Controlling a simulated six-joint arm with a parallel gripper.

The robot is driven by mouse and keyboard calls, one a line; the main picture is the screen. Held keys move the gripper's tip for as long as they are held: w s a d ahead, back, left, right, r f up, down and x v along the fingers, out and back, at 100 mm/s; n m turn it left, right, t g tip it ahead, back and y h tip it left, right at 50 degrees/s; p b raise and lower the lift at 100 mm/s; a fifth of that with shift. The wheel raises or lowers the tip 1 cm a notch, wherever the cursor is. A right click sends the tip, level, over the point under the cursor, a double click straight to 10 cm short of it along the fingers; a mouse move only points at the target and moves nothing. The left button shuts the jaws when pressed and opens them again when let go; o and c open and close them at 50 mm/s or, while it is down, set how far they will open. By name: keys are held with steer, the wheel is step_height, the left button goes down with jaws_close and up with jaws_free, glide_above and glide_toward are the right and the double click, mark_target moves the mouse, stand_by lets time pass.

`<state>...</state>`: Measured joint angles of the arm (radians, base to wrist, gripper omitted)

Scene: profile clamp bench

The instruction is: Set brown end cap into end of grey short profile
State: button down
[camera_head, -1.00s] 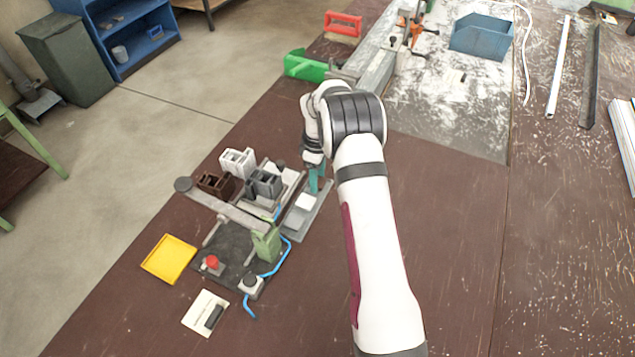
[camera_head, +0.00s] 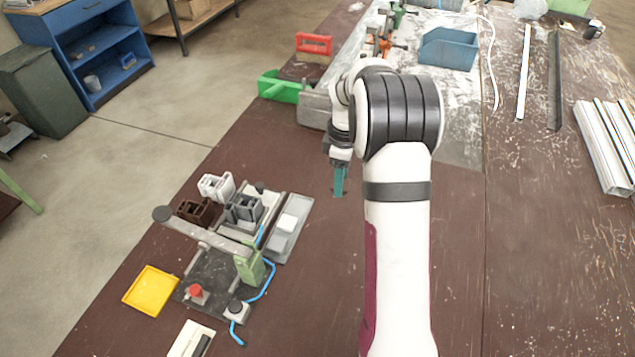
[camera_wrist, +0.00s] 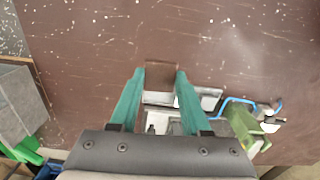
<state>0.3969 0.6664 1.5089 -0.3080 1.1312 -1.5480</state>
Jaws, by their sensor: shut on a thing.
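My gripper (camera_head: 339,192) is over the open brown bench, right of the clamp fixture. In the wrist view its teal fingers (camera_wrist: 161,76) are shut on the brown end cap (camera_wrist: 161,77), a small flat brown piece between the fingertips. The cap cannot be made out in the head view. The grey short profile (camera_head: 243,208) stands in the fixture at left, its hollow end facing up, between and in front of a white profile (camera_head: 216,187) and a brown profile (camera_head: 195,211). My gripper is well apart from it.
A grey tray (camera_head: 297,214) with a white block lies right of the fixture. A green lever clamp (camera_head: 250,264), blue hose (camera_head: 262,290), red button (camera_head: 195,290) and yellow tray (camera_head: 151,289) are nearby. A green bin (camera_head: 277,88) stands behind. The bench right of the tray is clear.

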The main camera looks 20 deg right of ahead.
steer(key=shift+r, duration=0.25)
steer(key=w+a+f, duration=0.1)
steer(key=w+a, duration=0.3)
steer(key=a, duration=0.6)
steer(key=w+a+f, duration=0.2)
steer(key=w+a, duration=0.3)
steer(key=a, duration=0.5)
steer(key=shift+a+m, duration=0.3)
steer(key=shift+a, duration=0.1)
steer(key=shift+f, duration=0.55)
jaws_free()
stand_by(0.3)
step_height(320, 180, up, 6)
stand_by(0.6)
